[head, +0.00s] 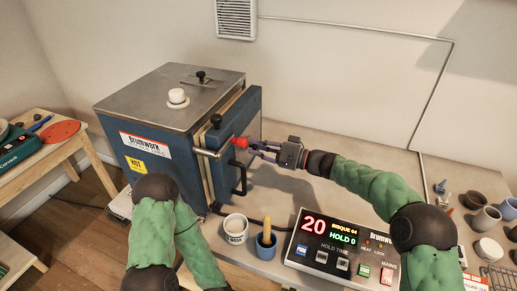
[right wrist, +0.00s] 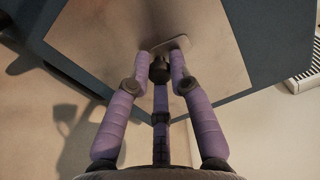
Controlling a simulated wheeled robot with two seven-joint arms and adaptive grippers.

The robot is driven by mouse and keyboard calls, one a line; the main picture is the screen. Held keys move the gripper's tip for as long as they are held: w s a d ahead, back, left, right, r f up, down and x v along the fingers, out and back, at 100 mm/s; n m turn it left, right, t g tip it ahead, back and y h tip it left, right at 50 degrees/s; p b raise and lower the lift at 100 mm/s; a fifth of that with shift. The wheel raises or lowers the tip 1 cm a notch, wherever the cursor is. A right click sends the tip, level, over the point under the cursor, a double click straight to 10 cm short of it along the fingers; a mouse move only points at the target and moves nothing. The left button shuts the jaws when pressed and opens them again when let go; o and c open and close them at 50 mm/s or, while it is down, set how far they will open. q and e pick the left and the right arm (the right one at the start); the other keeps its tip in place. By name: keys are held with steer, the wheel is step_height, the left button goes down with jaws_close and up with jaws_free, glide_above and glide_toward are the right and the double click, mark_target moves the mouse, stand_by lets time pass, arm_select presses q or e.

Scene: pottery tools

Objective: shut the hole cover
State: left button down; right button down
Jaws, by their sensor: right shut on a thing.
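The blue kiln (head: 160,135) stands on the bench in the head view, with its blue door (head: 250,118) on the right side. My right gripper (head: 252,146) reaches the door from the right. In the right wrist view its purple fingers (right wrist: 161,68) are shut on a dark knob (right wrist: 160,72). A small, flat, rounded plate, which looks like the hole cover (right wrist: 181,44), lies at the knob against a beige panel (right wrist: 120,35). Whether a hole lies under the plate cannot be seen. My left gripper is out of view.
A red-tipped metal latch bar (head: 210,153) and a black door handle (head: 240,181) are close to my right gripper. A white tub (head: 236,229), a blue cup (head: 267,245) and the control box (head: 333,245) stand in front. The bench behind my right forearm is clear.

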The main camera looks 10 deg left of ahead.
steer(key=c, duration=1.1)
jaws_free()
steer(key=shift+w+f, duration=0.1)
steer(key=shift+c, duration=0.2)
steer(key=shift+d, duration=0.1)
steer(key=s+d, duration=0.2)
steer(key=d, duration=0.9)
steer(key=shift+s+d, duration=0.2)
steer(key=shift+d, duration=0.1)
